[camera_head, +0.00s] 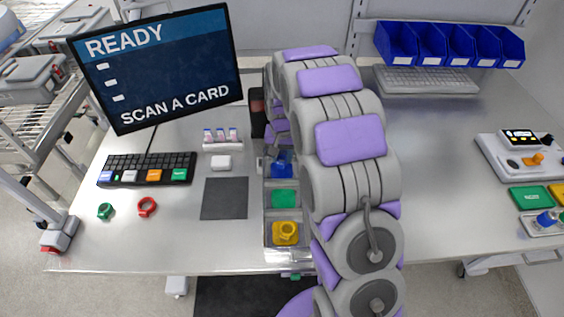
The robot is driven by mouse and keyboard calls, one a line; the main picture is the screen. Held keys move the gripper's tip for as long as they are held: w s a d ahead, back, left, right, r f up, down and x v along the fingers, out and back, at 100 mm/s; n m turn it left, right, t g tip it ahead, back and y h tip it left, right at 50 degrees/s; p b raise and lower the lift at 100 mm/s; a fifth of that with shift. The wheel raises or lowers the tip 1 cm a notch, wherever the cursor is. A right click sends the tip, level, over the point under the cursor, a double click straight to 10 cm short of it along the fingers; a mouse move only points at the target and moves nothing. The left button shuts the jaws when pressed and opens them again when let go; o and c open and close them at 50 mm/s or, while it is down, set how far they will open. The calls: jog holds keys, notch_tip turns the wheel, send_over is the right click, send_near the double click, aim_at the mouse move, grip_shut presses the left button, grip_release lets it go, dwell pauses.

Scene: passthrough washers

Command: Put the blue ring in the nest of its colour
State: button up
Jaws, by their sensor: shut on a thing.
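The tray (267,215) stands left of my arm with coloured nests in a row. The yellow nest (275,241) at the near end holds a yellow ring (287,230). The green nest (284,198) is bare. Behind it is the blue nest (282,173), with the blue ring (282,157) at or just above it; I cannot tell whether they touch. My gripper (279,148) is shut on the blue ring, mostly hidden by my arm. A green ring (105,211) and a red ring (147,207) lie on the table at the left.
A monitor (160,65) and a keyboard (148,169) stand at the left. A dark mat (225,198) and small vials (221,137) lie left of the tray. Blue bins (445,45) hang at the back right. The table (450,170) right of my arm is largely clear.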

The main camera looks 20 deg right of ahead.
aim_at(282, 162)
notch_tip(282, 162, down, 4)
jog(key=shift+w+r+b, duration=0.1)
jog(key=shift+r+b, duration=0.05)
jog(key=shift+b, duration=0.45)
jog(key=shift+r, duration=0.1)
jog(key=o, duration=1.1)
